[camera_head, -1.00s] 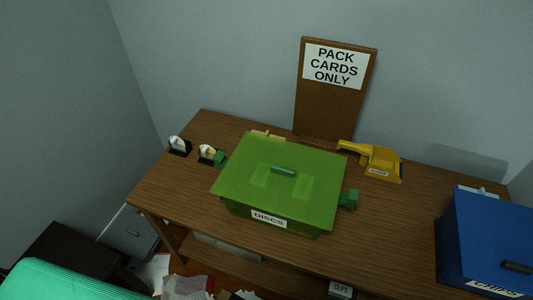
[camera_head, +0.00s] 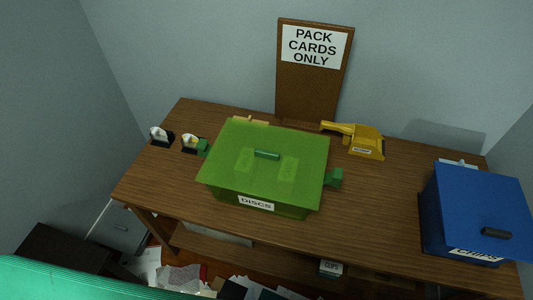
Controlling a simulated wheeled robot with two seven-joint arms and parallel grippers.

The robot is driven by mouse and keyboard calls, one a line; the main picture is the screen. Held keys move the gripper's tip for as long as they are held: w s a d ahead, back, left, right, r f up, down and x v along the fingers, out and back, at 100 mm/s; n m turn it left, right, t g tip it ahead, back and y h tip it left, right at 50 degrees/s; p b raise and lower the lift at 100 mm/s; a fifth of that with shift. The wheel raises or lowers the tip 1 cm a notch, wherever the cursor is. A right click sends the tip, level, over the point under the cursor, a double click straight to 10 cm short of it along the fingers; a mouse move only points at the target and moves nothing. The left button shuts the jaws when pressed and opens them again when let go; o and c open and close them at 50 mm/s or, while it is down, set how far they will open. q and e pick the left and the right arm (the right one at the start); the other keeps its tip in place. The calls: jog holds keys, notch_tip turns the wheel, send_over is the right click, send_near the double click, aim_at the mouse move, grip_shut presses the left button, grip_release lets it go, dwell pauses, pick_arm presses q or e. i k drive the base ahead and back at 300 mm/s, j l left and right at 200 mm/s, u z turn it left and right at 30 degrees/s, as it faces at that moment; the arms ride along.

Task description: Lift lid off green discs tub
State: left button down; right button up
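The green discs tub (camera_head: 285,210) stands on the wooden desk, with a white "DISCS" label on its front. Its translucent green lid (camera_head: 215,165) lies on top and covers it. The lid has a dark green bar handle (camera_head: 267,155) in its middle. Green side handles stick out at the tub's left and right (camera_head: 334,177). Neither of my grippers shows in the head view.
A blue "CHIPS" tub (camera_head: 475,205) with a lid stands at the desk's right end. A yellow tool (camera_head: 362,140) lies behind the green tub, near a corkboard sign (camera_head: 313,75). Two tape dispensers (camera_head: 161,137) stand at the left. The desk front is clear.

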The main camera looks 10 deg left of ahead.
aim_at(285, 165)
jog(key=j+z, duration=0.35)
jog(key=j, duration=0.2)
jog(key=j+z, duration=0.35)
jog(key=j, duration=0.2)
jog(key=k+j+z, duration=0.15)
jog(key=j+z, duration=0.15)
jog(key=j, duration=0.2)
